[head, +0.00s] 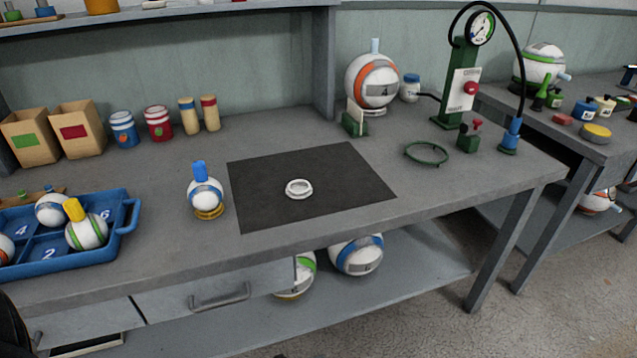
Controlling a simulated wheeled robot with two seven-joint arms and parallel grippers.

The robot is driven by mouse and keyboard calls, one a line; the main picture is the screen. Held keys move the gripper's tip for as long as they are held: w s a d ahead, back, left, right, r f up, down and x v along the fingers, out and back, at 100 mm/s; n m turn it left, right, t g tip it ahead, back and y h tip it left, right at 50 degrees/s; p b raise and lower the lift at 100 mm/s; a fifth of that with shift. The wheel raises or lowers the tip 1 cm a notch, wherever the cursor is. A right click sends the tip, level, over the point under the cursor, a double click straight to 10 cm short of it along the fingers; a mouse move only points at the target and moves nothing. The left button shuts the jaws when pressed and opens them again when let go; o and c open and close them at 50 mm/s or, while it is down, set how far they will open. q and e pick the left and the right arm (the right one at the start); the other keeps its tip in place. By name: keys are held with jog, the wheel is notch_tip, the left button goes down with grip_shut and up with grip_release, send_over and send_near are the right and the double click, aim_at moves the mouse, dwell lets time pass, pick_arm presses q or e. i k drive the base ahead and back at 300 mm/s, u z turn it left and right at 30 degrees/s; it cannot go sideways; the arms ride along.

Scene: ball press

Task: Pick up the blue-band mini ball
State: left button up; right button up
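A small white ball with a blue band (205,194) and an upright blue plug on top stands on a yellow ring (209,212), left of the black mat. Another small white ball with a bluish band (50,210) sits in the back of the blue numbered tray (128,222) at the left. A green-banded ball (86,232) with a yellow plug is also in the tray, and an orange-banded ball (5,250) is cut off by the left edge. Neither gripper is in view.
The black mat (345,170) carries a white ring (299,188). A gauge stand (463,90), a green ring (426,153) and a large orange-banded ball (372,80) stand at the right. Jars and boxes line the back. The bench between tray and mat is otherwise clear.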

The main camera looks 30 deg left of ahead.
aim_at(206, 196)
jog(key=z, duration=0.5)
jog(key=k, duration=0.9)
jog(key=u, duration=1)
jog(key=i, duration=0.5)
jog(key=u, duration=0.1)
